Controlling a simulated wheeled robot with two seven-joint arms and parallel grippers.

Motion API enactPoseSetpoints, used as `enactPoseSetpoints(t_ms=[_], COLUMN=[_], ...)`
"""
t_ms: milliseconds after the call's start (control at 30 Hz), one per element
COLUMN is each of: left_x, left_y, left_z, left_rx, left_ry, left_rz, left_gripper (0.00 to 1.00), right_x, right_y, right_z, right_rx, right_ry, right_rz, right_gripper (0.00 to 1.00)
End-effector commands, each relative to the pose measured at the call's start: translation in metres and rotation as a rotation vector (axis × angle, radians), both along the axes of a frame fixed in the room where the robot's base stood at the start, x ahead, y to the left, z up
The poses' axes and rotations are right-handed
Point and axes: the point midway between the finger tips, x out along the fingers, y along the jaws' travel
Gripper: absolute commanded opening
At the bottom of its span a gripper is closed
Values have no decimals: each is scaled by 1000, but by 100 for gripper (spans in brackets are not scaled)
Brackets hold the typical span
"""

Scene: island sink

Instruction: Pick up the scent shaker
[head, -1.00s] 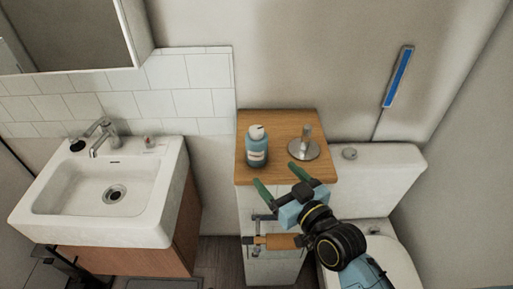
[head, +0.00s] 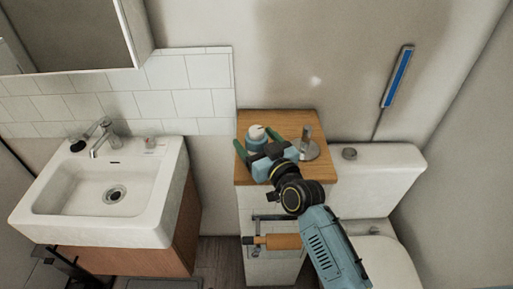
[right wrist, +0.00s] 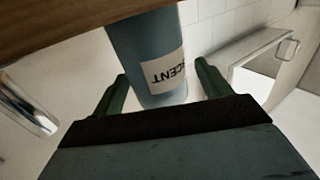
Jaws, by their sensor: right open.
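The scent shaker (head: 256,133) is a blue bottle with a pale cap, standing on the small wooden top (head: 312,120). In the right wrist view the bottle (right wrist: 140,45) appears upside down, with a white label reading "SCENT". My right gripper (head: 257,147) is open with its green fingers on either side of the bottle. In the right wrist view a gap shows between the bottle and the right-hand finger; the left-hand finger is close to the bottle's edge. In the head view the gripper hides the bottle's lower part.
A metal holder with an upright post (head: 309,147) stands on the wooden top, close to the right of my gripper. A toilet (head: 385,175) is to the right and a white sink (head: 70,230) to the left. A wall is behind the wooden top.

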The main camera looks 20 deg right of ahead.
Motion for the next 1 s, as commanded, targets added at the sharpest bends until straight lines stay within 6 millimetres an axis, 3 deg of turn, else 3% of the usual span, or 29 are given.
enactPoseSetpoints(t_ms=[133, 400, 800, 1000], left_x=[0, 1, 1, 1], left_y=[0, 0, 0, 0], left_z=[-1, -1, -1, -1], left_rx=[0, 0, 0, 0], left_ry=[-1, -1, -2, -2], left_rz=[0, -1, -1, -2], left_gripper=[77, 77, 77, 77], right_x=[16, 19, 19, 19], right_y=[4, 4, 4, 4], right_z=[0, -1, -1, 0], right_rx=[0, 0, -1, -1], right_ry=[0, 1, 1, 0], right_rz=[0, 0, 0, 0], right_gripper=[77, 77, 26, 25])
